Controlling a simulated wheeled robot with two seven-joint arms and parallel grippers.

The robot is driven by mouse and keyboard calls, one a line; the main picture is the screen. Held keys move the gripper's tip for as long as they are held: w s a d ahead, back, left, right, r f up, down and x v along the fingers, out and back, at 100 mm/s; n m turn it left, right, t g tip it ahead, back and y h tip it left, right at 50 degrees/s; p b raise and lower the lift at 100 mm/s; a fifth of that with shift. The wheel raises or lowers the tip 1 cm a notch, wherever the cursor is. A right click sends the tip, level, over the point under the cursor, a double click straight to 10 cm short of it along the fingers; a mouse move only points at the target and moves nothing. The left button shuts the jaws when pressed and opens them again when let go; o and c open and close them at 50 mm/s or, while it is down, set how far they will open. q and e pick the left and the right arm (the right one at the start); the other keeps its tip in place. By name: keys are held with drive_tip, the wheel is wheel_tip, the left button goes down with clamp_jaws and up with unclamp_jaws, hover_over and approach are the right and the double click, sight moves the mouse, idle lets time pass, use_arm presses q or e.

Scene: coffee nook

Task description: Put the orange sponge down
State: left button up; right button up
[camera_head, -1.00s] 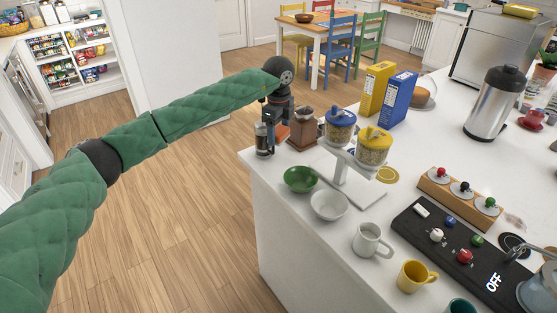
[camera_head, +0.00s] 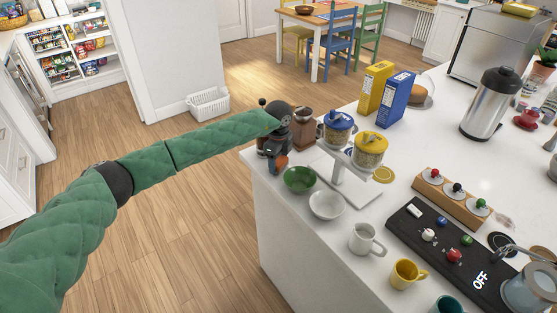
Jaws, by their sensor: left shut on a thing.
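The orange sponge (camera_head: 281,163) shows as a small orange patch at the tip of my left gripper (camera_head: 277,151), near the far left corner of the white counter. My left gripper is shut on it. The wrist hides most of the sponge, and I cannot tell whether it touches the counter. My right gripper is not in view.
A green bowl (camera_head: 299,179) and a white bowl (camera_head: 326,204) stand just in front of the gripper. A brown grinder (camera_head: 304,129) stands close behind it, beside a two-jar dispenser (camera_head: 340,180). My arm mostly hides a French press. The counter's left edge is close.

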use_arm(q)
drive_tip(key=shift+f, duration=0.4)
drive_tip(key=shift+f, duration=0.1)
drive_tip(key=o, duration=0.9)
drive_tip(key=shift+o, duration=0.4)
